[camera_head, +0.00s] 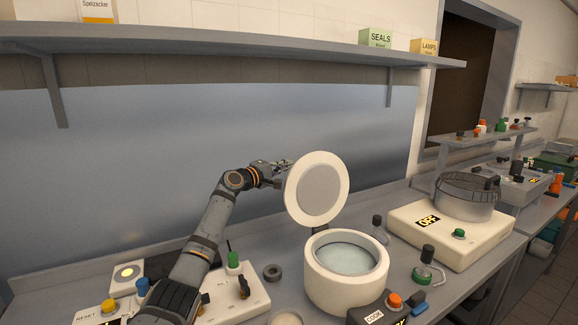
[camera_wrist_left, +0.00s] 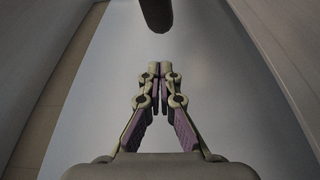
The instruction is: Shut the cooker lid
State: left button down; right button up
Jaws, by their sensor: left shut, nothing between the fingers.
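The round white cooker (camera_head: 345,282) stands on the counter, with pale contents inside. Its lid (camera_head: 317,188) is raised, tilted up behind the pot with its inner face toward me. My left gripper (camera_head: 284,164) is beside the upper left of the lid and seems partly behind its edge. Whether it touches the lid I cannot tell. In the left wrist view my left gripper (camera_wrist_left: 160,72) has its fingertips together with nothing between them. A dark rounded piece (camera_wrist_left: 156,14) shows beyond the tips. My right gripper is not in view.
A control box (camera_head: 376,309) with an orange button is in front of the cooker. A white hotplate (camera_head: 450,238) with a metal pot (camera_head: 467,199) stands to the right. Small bottles and a dark ring (camera_head: 272,272) lie near the cooker. A shelf (camera_head: 230,46) runs above.

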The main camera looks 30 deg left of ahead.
pick_arm(q)
jog(key=s+d, duration=0.1)
jog(key=s+d+p, duration=0.1)
jog(key=d, duration=0.1)
jog(key=shift+f, duration=0.15)
jog(key=shift+a, duration=0.1)
